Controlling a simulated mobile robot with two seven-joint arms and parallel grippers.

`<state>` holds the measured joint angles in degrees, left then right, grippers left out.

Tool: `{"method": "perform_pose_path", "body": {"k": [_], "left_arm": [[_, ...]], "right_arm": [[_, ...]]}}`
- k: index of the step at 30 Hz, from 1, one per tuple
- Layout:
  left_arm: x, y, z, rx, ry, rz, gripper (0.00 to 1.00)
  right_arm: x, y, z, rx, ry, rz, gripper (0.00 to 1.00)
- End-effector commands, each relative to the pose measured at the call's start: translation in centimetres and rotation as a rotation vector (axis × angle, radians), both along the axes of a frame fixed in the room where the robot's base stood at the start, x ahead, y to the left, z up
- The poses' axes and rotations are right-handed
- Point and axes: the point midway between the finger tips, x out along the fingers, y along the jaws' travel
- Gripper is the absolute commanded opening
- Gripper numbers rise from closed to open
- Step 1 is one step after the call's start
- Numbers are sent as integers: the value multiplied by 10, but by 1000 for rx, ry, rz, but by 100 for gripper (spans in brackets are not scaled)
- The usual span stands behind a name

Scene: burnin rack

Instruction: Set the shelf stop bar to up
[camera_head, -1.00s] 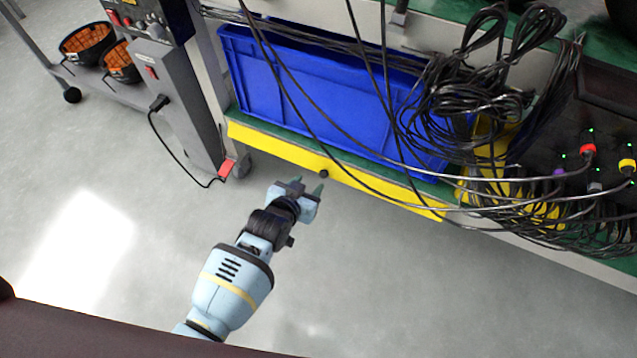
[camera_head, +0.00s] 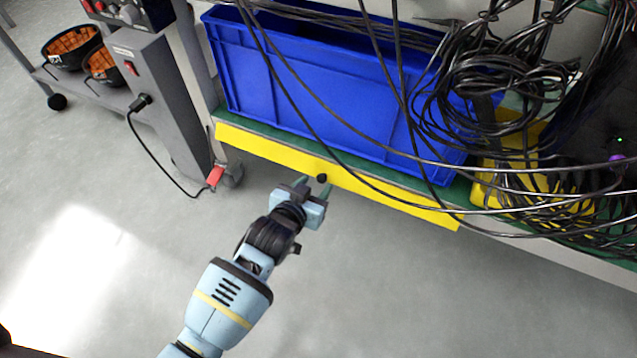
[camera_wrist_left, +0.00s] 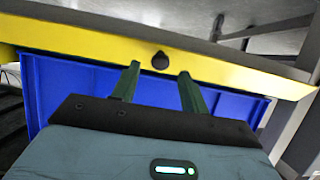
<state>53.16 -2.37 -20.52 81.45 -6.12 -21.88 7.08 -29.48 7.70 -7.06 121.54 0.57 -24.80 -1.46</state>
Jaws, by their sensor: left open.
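The shelf stop bar is a long yellow bar (camera_head: 385,195) along the shelf's front edge, below the blue bin. It has a small round black knob (camera_head: 322,178) on its face. My left gripper (camera_head: 313,186) is open in front of the bar, its fingertips close to the knob. In the left wrist view the yellow bar (camera_wrist_left: 90,42) crosses the top, and the knob (camera_wrist_left: 160,61) shows between the two green fingertips (camera_wrist_left: 158,72). I cannot tell whether the fingers touch the bar. My right gripper is not in view.
A blue bin (camera_head: 320,95) sits on the shelf behind the bar. Black cables (camera_head: 480,95) hang in front of the bin and bar, mostly to the right. A grey cabinet (camera_head: 165,110) with a cord stands at the left. The floor (camera_head: 420,300) in front is clear.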

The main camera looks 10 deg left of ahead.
Motion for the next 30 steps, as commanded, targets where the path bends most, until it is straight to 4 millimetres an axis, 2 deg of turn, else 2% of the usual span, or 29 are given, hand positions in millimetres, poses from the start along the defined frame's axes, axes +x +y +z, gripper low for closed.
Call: {"method": "perform_pose_path", "body": {"k": [1, 6, 17, 26, 27, 30], "left_arm": [[7, -3, -6, -1, 1, -1, 44], [20, -6, -10, 0, 0, 0, 44], [23, -7, -10, 0, 0, 0, 43], [23, -7, -10, 0, 0, 0, 4], [23, -7, -10, 0, 0, 0, 1], [23, -7, -9, 0, 1, 0, 1]], "right_arm": [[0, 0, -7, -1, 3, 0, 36], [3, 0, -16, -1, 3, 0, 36], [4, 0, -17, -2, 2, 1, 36], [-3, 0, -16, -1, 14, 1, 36], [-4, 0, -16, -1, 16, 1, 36], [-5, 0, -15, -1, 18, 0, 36]]}}
